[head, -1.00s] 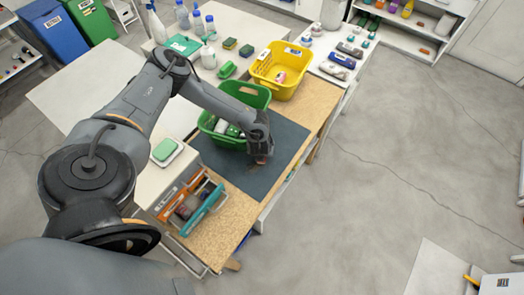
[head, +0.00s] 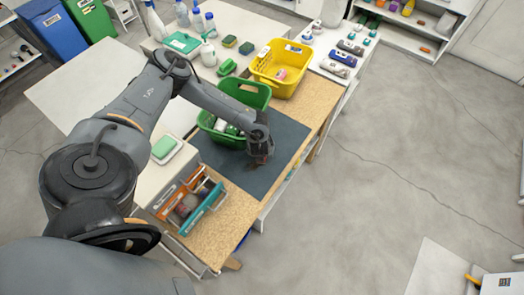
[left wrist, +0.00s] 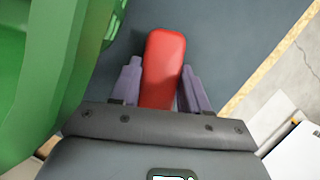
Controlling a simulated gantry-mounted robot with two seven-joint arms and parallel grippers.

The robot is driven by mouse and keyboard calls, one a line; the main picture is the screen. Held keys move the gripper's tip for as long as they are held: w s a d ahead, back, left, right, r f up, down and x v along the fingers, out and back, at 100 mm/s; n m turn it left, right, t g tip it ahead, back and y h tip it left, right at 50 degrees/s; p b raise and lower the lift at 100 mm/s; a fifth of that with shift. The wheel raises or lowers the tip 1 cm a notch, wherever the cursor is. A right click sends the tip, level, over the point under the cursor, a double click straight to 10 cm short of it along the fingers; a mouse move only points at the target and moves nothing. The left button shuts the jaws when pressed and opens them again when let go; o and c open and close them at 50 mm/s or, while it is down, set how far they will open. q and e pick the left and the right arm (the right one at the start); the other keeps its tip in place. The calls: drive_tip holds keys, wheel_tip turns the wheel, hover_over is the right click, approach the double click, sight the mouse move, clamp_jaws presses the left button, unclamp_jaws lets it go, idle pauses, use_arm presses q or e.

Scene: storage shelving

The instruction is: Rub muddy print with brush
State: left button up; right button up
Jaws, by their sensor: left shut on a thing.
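My left gripper (head: 260,157) is over the dark grey mat (head: 231,177) on the workbench, just right of the green basket. In the left wrist view, its two fingers (left wrist: 159,85) are shut on a red, rounded block (left wrist: 165,52), which I take to be the brush. No bristles show, as its underside is hidden. In the head view the brush is a small reddish-brown shape (head: 261,159) under the gripper, low near the mat; I cannot tell if it touches. I cannot clearly make out the muddy print. My right gripper is not in view.
The green basket (head: 254,95) stands close beside the gripper, and its wall (left wrist: 35,75) fills the left of the wrist view. A yellow basket (head: 262,72) stands behind. An orange and teal caddy (head: 208,207) is at the front. The mat's right side is clear.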

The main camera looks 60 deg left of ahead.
use_arm(q)
drive_tip(key=shift+s+d+r+p, duration=0.1)
drive_tip(key=shift+s+d+p, duration=0.15)
drive_tip(key=shift+s+p, duration=0.25)
drive_tip(key=shift+s+d+r+p, duration=0.1)
drive_tip(key=shift+s+d+p, duration=0.2)
drive_tip(key=shift+s, duration=0.25)
drive_tip(key=shift+s+d+f+p, duration=0.1)
drive_tip(key=shift+s+d+p, duration=0.3)
drive_tip(key=shift+s, duration=0.3)
drive_tip(key=shift+s+d+p, duration=0.25)
drive_tip(key=shift+s+p, duration=0.1)
drive_tip(key=shift+s, duration=0.35)
drive_tip(key=shift+s+d+f, duration=0.15)
drive_tip(key=shift+s+d, duration=0.25)
drive_tip(key=shift+s, duration=0.4)
